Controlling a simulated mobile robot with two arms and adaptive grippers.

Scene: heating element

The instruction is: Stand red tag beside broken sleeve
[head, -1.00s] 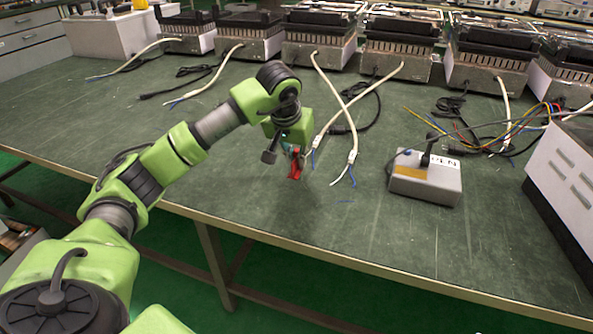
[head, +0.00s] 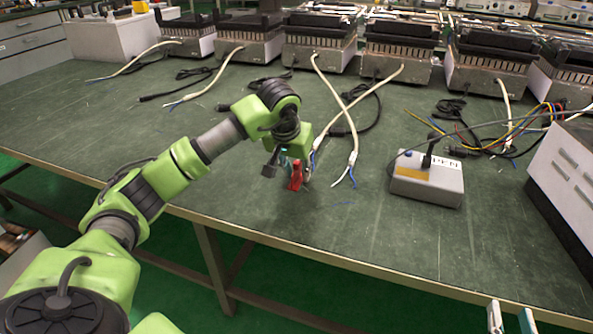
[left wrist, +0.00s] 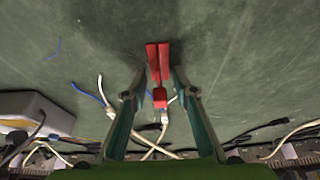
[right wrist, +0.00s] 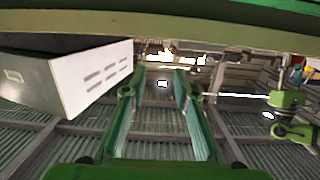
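The red tag (head: 296,178) stands on the green table under my left gripper (head: 302,172). In the left wrist view the tag (left wrist: 158,62) shows as a split red piece with a small block, between the fingertips. Narrow gaps show on both sides, so the left gripper (left wrist: 158,82) looks open around it. Right of the tag, a white cable (head: 353,155) ends in bare blue and white wires; I cannot tell which sleeve is broken. My right gripper (head: 509,318) is at the lower right, beyond the table's front edge. It is open and empty in the right wrist view (right wrist: 155,85).
A small blue wire piece (head: 342,204) lies right of the tag. A grey box (head: 428,182) with a black lever stands further right, and a white cabinet (head: 566,170) at the right edge. Several heater units (head: 400,65) line the back. The front middle of the table is clear.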

